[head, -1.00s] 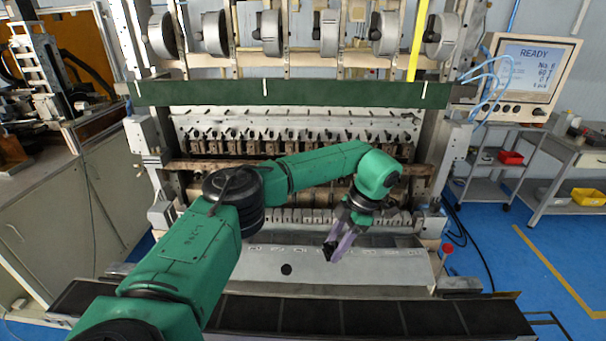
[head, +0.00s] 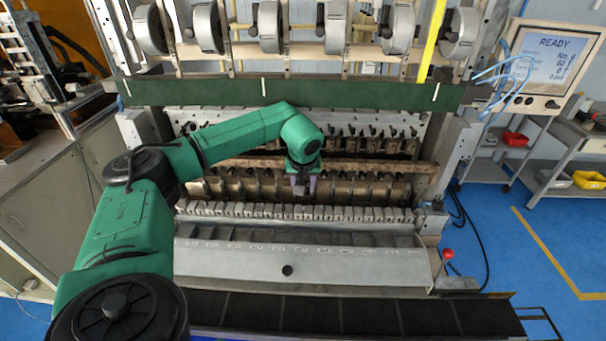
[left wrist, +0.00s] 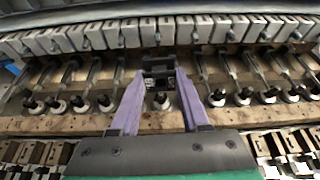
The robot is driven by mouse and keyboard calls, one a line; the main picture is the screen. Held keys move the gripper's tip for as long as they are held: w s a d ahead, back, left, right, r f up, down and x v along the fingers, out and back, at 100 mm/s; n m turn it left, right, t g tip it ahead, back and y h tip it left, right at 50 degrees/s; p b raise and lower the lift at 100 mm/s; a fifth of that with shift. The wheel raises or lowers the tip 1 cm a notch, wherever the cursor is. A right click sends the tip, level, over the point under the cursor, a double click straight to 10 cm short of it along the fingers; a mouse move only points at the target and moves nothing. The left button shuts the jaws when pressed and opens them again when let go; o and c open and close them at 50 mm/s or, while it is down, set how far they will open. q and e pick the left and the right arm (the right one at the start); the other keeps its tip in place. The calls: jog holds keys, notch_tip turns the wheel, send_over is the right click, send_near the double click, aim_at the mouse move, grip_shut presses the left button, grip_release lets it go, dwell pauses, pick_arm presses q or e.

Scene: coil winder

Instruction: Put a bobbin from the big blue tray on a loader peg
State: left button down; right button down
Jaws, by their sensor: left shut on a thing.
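My left gripper (head: 303,188) is over the middle of the coil winder, in front of its row of spindles. In the left wrist view its two purple fingers (left wrist: 159,78) are shut on a small dark piece that looks like the bobbin (left wrist: 157,64). The fingers hide part of it. A row of upright pegs with dark tops and pale bases (left wrist: 105,103) runs along a brown bar below; one peg (left wrist: 161,101) shows between the fingers. I cannot tell if the bobbin touches any peg. I cannot make out the big blue tray; my right gripper is out of view.
A row of pale blocks (left wrist: 120,34) runs along the machine beside the pegs. A sloping grey plate (head: 300,268) and a dark segmented strip (head: 370,313) lie in front. A green beam (head: 300,92) crosses above. The screen (head: 557,62) reads READY.

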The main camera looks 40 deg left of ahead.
pick_arm(q)
jog(key=shift+w+a+m, duration=0.1)
jog(key=shift+a+m, duration=0.1)
jog(key=shift+m, duration=0.1)
jog(key=f+b, duration=0.2)
jog(key=f, duration=0.1)
jog(key=f+b, duration=0.1)
jog(key=b, duration=0.1)
jog(key=shift+d+f, duration=0.25)
jog(key=shift+d, duration=0.05)
jog(key=shift+a+f, duration=0.15)
jog(key=shift+f, duration=0.05)
jog(key=shift+r, duration=0.15)
dwell(0.3)
dwell(0.4)
